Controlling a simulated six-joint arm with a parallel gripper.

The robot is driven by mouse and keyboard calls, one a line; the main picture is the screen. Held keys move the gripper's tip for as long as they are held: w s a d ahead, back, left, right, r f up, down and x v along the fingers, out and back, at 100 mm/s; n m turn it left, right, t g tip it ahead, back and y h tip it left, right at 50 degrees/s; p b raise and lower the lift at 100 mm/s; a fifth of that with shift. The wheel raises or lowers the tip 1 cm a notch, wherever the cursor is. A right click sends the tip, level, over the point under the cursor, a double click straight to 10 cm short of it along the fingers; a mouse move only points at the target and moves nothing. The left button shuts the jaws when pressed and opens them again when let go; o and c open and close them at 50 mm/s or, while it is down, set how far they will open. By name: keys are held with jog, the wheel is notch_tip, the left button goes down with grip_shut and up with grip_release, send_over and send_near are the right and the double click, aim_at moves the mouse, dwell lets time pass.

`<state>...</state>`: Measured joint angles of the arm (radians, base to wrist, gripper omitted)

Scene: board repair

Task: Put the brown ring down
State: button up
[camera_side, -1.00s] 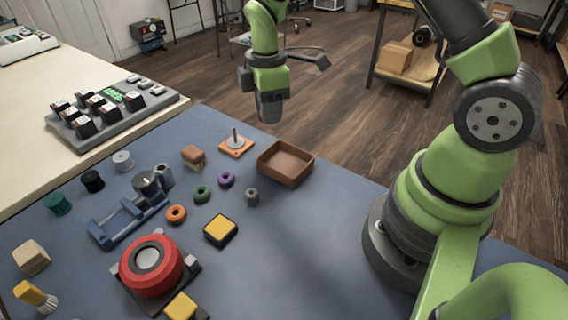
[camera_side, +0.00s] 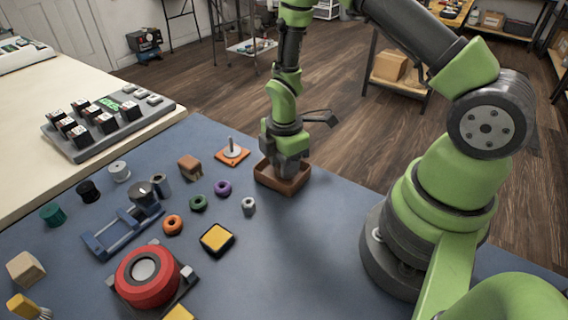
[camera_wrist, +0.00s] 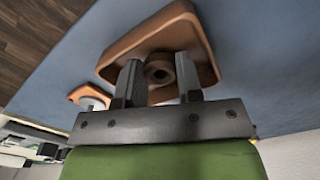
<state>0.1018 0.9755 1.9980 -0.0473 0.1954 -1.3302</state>
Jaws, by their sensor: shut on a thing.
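My gripper (camera_side: 285,168) points down inside the square brown tray (camera_side: 282,189) at the far edge of the blue mat. In the wrist view my gripper (camera_wrist: 159,64) has its two fingers on either side of the brown ring (camera_wrist: 159,73), shut on it. The ring is over the floor of the tray (camera_wrist: 203,45), within its walls. I cannot tell whether the ring touches the floor. In the side view the ring is hidden by the fingers and tray wall.
Left of the tray are an orange base with an upright peg (camera_side: 232,153), a purple ring (camera_side: 223,188), a green ring (camera_side: 198,203) and a small grey part (camera_side: 248,206). A yellow-topped block (camera_side: 217,239) lies nearer. The mat right of these is clear.

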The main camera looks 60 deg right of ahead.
jog(key=shift+f, duration=0.25)
jog(key=shift+f, duration=0.15)
jog(key=o, duration=0.7)
jog(key=s+a+r+m+t, duration=0.15)
jog(key=r+m, duration=0.25)
jog(key=r, duration=0.8)
jog(key=s+a+r+m+t, duration=0.1)
jog(key=s+r+m+t, duration=0.2)
jog(key=r, duration=0.9)
jog(key=s+a+r+m+t, duration=0.1)
jog(key=s+r+m, duration=0.1)
jog(key=s+m, duration=0.1)
jog(key=s+a+r+m+y, duration=0.1)
jog(key=s+r+m, duration=0.1)
jog(key=s+m, duration=0.1)
jog(key=s+a+r+m+t+y, duration=0.1)
jog(key=s+r+m, duration=0.1)
jog(key=s+m, duration=0.1)
jog(key=shift+s+a+r+m+t, duration=0.1)
jog(key=shift+s+r+m+t, duration=0.2)
jog(key=shift+m, duration=0.4)
